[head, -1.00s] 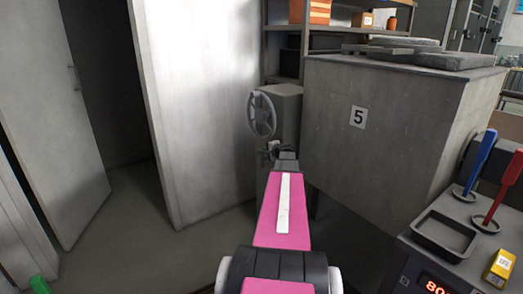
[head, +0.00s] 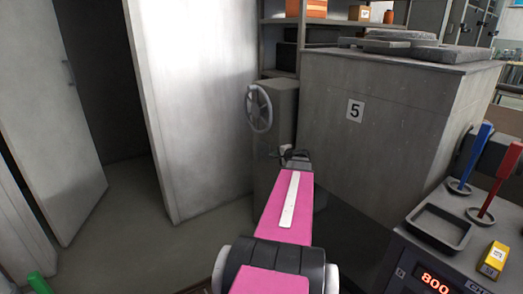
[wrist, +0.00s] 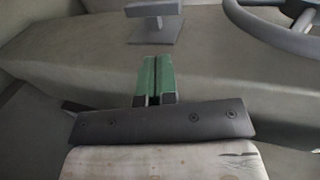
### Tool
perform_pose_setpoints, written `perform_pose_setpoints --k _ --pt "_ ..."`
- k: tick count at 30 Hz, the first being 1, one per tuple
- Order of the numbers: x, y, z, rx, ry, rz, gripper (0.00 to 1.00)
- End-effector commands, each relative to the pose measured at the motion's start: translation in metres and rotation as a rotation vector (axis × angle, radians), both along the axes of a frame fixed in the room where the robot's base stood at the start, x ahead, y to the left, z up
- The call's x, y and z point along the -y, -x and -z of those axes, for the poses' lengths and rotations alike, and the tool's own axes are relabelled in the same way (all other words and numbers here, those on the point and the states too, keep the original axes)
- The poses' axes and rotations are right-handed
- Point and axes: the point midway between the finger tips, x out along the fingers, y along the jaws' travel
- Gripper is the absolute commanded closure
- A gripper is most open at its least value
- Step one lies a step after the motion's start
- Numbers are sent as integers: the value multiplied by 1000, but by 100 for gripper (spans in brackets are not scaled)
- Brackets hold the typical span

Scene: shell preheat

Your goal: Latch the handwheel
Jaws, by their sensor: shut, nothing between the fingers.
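The grey spoked handwheel (head: 258,108) is mounted on the face of a narrow grey pedestal (head: 274,150) left of the block marked 5. Part of its rim also shows at the top right of the wrist view (wrist: 262,30). In the head view my gripper is small, below the wheel.
A large grey block marked 5 (head: 356,150) stands right of the pedestal. A console with a tray (head: 438,232), a blue handle (head: 476,155) and a red handle (head: 500,180) is at the lower right. A tall grey door panel (head: 190,100) is left; open floor lies before it.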

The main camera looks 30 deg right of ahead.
Motion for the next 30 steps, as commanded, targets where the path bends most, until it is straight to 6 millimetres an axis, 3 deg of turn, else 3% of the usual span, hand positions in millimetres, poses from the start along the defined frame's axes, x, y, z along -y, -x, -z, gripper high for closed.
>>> perform_pose_setpoints --k 14,30 --pt "1 -8 3 0 0 0 100" --pt "-6 -98 31 1 -1 -2 100"
